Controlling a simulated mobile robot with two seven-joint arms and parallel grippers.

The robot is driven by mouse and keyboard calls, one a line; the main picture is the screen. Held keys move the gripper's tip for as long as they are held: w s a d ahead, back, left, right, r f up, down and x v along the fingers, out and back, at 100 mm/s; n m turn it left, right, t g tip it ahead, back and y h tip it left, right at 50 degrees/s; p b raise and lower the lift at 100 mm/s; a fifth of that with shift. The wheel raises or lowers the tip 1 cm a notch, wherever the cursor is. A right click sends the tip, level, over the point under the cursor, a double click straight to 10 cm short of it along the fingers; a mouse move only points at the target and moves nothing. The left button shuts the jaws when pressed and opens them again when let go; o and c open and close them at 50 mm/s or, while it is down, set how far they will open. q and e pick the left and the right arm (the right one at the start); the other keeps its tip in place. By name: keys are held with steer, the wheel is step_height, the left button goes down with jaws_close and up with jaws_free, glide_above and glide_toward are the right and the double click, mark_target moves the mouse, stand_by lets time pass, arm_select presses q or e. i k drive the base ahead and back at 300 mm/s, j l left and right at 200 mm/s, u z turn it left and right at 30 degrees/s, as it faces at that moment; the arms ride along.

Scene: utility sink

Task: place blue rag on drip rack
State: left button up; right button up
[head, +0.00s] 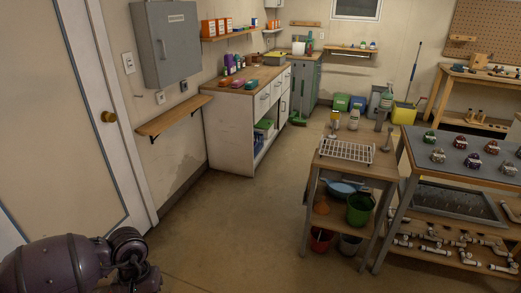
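The drip rack (346,150) is a white wire rack. It lies on the top of a small wooden cart at the centre right of the head view, and it looks empty. I cannot make out a blue rag for certain anywhere. A light blue pan or bowl-like thing (342,188) lies on the cart's middle shelf. Part of my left arm shows at the lower left, ending in dark joints; its gripper is not visible. My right gripper is out of view.
Bottles (354,119) stand at the cart's back edge. A green bucket (360,209) sits on its shelf. A grey-topped table (460,155) with several small valves stands close on the right. A white cabinet (228,135) stands at the back left. The floor (235,225) between is clear.

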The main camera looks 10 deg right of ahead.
mark_target(346, 149)
steer(key=z, duration=1.2)
steer(key=i+z, duration=0.15)
steer(key=z, duration=0.25)
steer(key=i+j+z, duration=0.15)
steer(key=z, duration=0.25)
steer(key=i+j, duration=1.9)
